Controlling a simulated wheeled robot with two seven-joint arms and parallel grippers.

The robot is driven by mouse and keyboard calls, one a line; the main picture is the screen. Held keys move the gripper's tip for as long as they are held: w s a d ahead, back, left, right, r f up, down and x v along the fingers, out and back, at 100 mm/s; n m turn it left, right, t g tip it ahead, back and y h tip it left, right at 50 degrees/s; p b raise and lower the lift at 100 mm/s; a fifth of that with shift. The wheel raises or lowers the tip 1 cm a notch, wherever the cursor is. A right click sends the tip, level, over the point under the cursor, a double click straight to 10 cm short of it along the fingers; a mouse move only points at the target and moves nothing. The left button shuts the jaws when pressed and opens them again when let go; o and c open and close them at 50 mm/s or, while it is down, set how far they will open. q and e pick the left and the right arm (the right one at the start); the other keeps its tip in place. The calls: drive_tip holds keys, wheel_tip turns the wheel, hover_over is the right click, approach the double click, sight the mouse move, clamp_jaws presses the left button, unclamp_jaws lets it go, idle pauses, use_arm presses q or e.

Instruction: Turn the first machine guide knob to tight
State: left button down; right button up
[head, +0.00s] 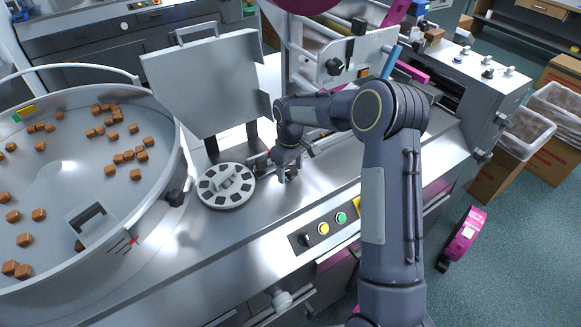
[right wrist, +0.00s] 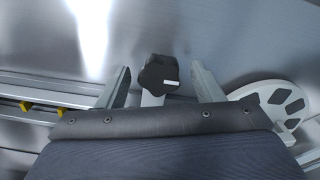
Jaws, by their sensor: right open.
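A black lobed knob (right wrist: 158,74) with a white mark on one side shows in the right wrist view, on a pale stem above the metal deck. My right gripper (head: 288,174) is open, pointing down at the deck just right of the slotted disc in the head view. In the right wrist view its two fingers stand on either side of the knob, with gaps visible to both. Whether the knob lies fully between the fingertips in depth I cannot tell. In the head view the gripper and arm hide this knob. My left gripper is not in view.
The round slotted disc (head: 226,186) lies left of the gripper, under a raised grey cover (head: 205,85). A bowl (head: 172,165) with brown cubes fills the left; another black knob (head: 176,198) is beside it. A button panel (head: 323,230) is on the front edge.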

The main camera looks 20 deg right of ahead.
drive_tip(key=c, duration=1)
drive_tip(key=shift+o, duration=0.2)
drive_tip(key=shift+m+b, duration=0.3)
drive_tip(key=shift+m, duration=0.1)
drive_tip(key=shift+f+m+b, duration=0.1)
drive_tip(key=shift+m+b, duration=0.45)
drive_tip(key=shift+m, duration=0.45)
drive_tip(key=m+b, duration=0.1)
drive_tip(key=m, duration=0.2)
drive_tip(key=shift+m, duration=0.3)
drive_tip(key=m, duration=0.5)
drive_tip(key=shift+d+m+b, duration=0.1)
drive_tip(key=shift+m+b, duration=0.2)
drive_tip(key=shift+b, duration=0.05)
drive_tip(key=m, duration=0.5)
drive_tip(key=shift+m, duration=0.4)
